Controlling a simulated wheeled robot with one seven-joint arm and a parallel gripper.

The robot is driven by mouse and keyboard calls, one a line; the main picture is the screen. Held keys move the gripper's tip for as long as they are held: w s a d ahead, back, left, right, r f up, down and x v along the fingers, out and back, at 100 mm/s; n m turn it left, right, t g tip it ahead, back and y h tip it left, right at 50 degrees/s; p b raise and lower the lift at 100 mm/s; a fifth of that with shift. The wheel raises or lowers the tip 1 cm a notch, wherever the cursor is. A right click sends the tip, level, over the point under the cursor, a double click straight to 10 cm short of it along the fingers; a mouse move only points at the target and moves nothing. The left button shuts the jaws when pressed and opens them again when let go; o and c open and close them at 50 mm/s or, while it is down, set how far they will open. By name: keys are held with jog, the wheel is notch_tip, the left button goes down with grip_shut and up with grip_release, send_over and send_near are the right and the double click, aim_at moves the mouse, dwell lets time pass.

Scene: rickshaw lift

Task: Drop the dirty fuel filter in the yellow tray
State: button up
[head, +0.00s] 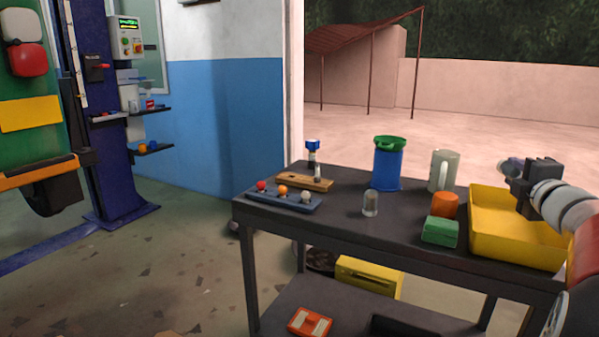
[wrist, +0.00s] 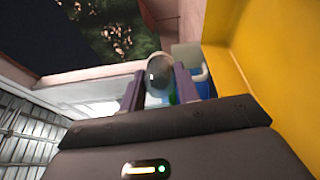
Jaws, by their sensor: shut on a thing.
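The yellow tray (head: 508,238) lies on the right end of the dark table, and its wall fills the right of the wrist view (wrist: 275,60). My gripper (head: 516,177) is over the tray's back part, fingers pointing left. It is shut on a small greyish rounded filter (head: 508,165), seen between the two fingers in the wrist view (wrist: 160,72). I take this as the dirty fuel filter; its dirt is too small to judge. The filter is apart from the tray floor.
An orange cylinder (head: 444,205), a green box (head: 440,232), a pale mug (head: 443,170) and a blue bin with green rim (head: 388,165) stand left of the tray. A blue holder with coloured balls (head: 285,200) and a wooden block (head: 303,181) are farther left.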

jog(key=shift+f+b, duration=1.25)
jog(key=shift+f, duration=1.05)
jog(key=o, duration=1)
jog(key=shift+r, duration=0.1)
notch_tip(320, 180, up, 20)
jog(key=p, duration=0.2)
jog(key=shift+p, duration=0.3)
jog(key=shift+s, duration=0.1)
